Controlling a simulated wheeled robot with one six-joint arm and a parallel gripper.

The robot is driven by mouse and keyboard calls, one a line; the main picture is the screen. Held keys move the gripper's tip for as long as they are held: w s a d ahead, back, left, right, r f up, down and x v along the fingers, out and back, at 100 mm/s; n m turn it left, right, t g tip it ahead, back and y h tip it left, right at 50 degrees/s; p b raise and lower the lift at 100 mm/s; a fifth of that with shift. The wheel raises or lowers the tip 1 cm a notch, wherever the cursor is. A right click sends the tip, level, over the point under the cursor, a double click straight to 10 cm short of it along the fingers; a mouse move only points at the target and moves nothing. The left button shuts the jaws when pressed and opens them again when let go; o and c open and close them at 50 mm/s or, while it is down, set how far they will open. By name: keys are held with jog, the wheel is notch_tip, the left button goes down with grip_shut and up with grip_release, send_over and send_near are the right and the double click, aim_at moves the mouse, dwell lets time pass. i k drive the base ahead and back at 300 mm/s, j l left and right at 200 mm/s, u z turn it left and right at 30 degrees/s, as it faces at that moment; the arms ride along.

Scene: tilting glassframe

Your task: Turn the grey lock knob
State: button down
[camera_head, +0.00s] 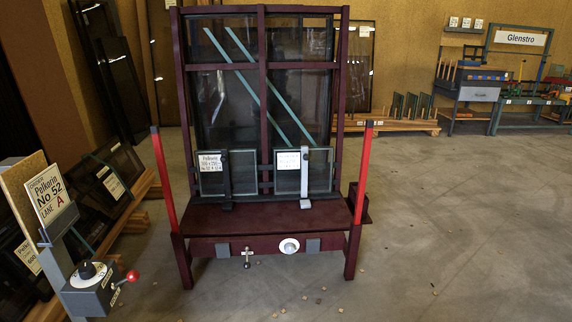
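A dark red tilting frame (265,216) stands in the middle of the room, with glass behind its bars. On its front beam sits a round pale grey-white knob or dial (289,246), right of centre. A small metallic T-shaped handle (247,256) hangs from the same beam to its left. I cannot tell for sure which of the two is the grey lock knob. At the lower left, a grey control box (92,292) carries a black knob (87,270) on a white dial and a red-balled lever (132,276). My gripper is not in view.
Red upright posts (363,172) flank the frame. A sign board (47,197) stands above the control box, with glass racks (110,180) behind it. Small scraps (318,301) lie on the floor. The concrete floor (460,220) in front and right is mostly open; workbenches stand at the back right.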

aim_at(288, 248)
jog(key=i+j+u, duration=0.1)
jog(key=i+j, duration=0.4)
jog(key=j, duration=0.25)
jog(key=i+j+u, duration=0.15)
jog(key=i+j, duration=0.35)
jog(key=j, duration=0.15)
